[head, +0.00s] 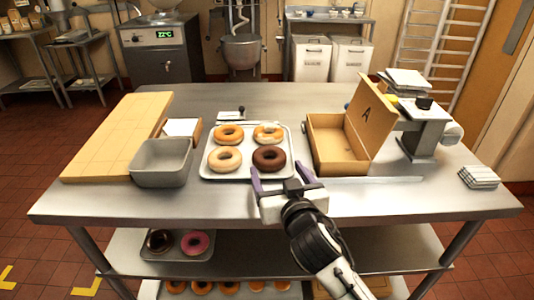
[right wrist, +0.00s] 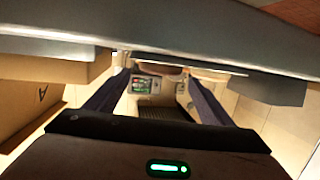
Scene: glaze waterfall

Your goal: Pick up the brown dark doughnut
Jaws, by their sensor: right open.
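The dark brown doughnut (head: 269,158) lies at the front right of a light tray (head: 210,172) on the steel table. My right gripper (head: 278,174) is open and empty just in front of it, its two purple fingers pointing toward the tray. In the right wrist view, which looks upside down, the open fingers (right wrist: 156,80) frame a brownish rounded edge, likely the doughnut (right wrist: 158,69), seen edge-on and apart from them. My left gripper is not in view.
Three other doughnuts share the tray: a pale one (head: 225,158) to the left, an orange one (head: 229,134) and a partly white one (head: 268,132) behind. A grey bin (head: 160,178) stands left, an open box (head: 328,165) right. The table front is mostly clear.

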